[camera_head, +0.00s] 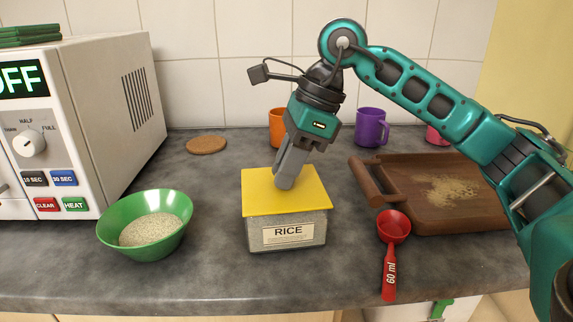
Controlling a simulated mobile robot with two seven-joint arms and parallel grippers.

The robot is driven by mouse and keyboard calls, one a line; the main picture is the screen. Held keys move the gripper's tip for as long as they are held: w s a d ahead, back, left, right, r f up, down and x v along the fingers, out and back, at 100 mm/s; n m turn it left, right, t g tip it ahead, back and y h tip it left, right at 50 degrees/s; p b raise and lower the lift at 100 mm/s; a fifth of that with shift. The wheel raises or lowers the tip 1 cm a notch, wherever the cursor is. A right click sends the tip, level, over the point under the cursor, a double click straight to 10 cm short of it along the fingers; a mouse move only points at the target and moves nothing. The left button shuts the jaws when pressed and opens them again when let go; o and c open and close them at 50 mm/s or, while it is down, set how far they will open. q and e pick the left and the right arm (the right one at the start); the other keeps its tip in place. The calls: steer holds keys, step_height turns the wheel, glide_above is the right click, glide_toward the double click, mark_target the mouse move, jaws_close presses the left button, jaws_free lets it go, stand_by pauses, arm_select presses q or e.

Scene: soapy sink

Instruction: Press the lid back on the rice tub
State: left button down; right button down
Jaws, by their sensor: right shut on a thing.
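The rice tub (288,234) is clear, full of grain and labelled RICE. It stands upright on the counter in the middle of the head view. Its flat yellow lid (258,194) lies across the top and covers the tub's opening. Whether the lid is pressed fully down all round cannot be told. My right gripper (284,183) points down at the middle of the lid, shut on it; the fingertips hide the spot they hold. My left gripper is out of view.
A green bowl (118,222) of rice stands left of the tub, before a microwave (110,90). A red scoop (392,228) and a wooden board (465,221) with spilled grain lie right. Orange (277,128) and purple (371,128) mugs and a cork coaster (206,144) are behind.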

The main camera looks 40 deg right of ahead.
steer(key=shift+c, duration=2.1)
jaws_free()
steer(key=shift+r+p, duration=3.05)
steer(key=shift+r, duration=0.5)
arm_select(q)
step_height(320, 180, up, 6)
arm_select(e)
jaws_close()
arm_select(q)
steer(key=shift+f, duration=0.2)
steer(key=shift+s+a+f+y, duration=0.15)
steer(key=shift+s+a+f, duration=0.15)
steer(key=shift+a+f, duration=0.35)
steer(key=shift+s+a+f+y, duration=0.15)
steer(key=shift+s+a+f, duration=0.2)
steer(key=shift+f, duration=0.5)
